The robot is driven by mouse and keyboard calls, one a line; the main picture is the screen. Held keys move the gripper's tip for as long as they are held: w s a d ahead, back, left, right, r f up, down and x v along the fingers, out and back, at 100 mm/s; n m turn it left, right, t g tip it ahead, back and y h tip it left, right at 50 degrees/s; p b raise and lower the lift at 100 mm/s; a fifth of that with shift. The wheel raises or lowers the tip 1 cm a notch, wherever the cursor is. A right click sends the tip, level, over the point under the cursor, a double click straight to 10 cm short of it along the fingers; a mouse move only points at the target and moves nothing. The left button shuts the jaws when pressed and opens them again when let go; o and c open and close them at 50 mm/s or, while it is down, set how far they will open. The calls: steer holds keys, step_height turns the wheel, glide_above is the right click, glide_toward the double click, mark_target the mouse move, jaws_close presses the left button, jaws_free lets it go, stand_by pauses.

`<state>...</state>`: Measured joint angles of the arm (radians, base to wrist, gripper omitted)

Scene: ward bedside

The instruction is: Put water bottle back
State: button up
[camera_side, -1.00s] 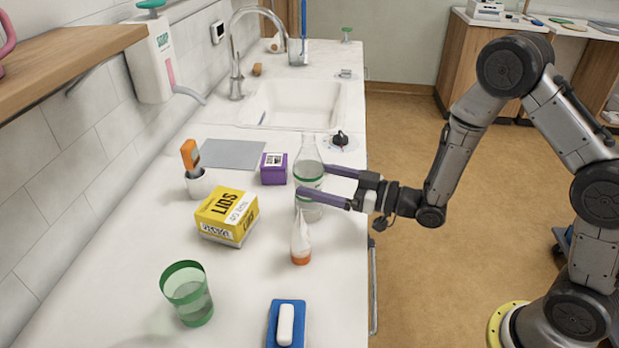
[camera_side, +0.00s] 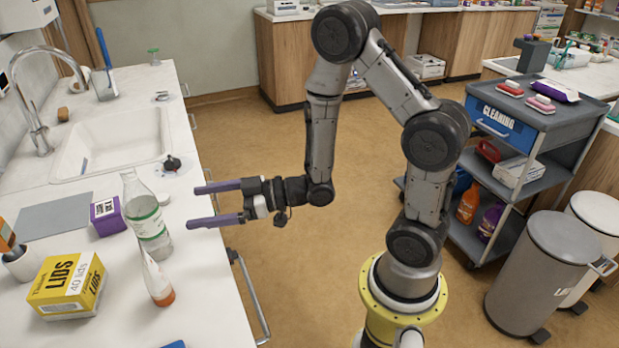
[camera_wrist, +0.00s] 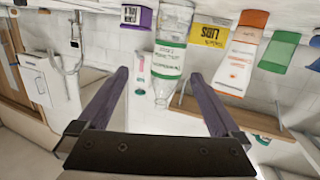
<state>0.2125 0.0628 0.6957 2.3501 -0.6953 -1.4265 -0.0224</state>
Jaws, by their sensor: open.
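The water bottle (camera_side: 146,214) is clear with a white and green label. It stands upright on the white counter near its front edge, and also shows in the wrist view (camera_wrist: 172,50), upside down there. My gripper (camera_side: 198,207) is open and empty, its purple fingers spread. It is to the right of the bottle, apart from it, with the fingers pointing at the bottle. In the wrist view the bottle lies ahead between my two fingers (camera_wrist: 160,85).
A small orange-based bottle (camera_side: 158,281) stands just in front of the water bottle. A purple box (camera_side: 108,217) and a yellow lids box (camera_side: 68,285) are to its left. The sink (camera_side: 115,138) is behind. A cleaning cart (camera_side: 525,125) and bins (camera_side: 540,275) stand right.

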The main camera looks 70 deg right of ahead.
steer(key=s+d+r+m+g+h, duration=0.35)
steer(key=s+d+r+h, duration=0.2)
steer(key=d+h, duration=0.25)
steer(key=s+a+r+m+g, duration=0.2)
steer(key=s+g, duration=0.3)
steer(key=s, duration=1.2)
steer(key=shift+r+g, duration=0.35)
steer(key=shift+r, duration=0.35)
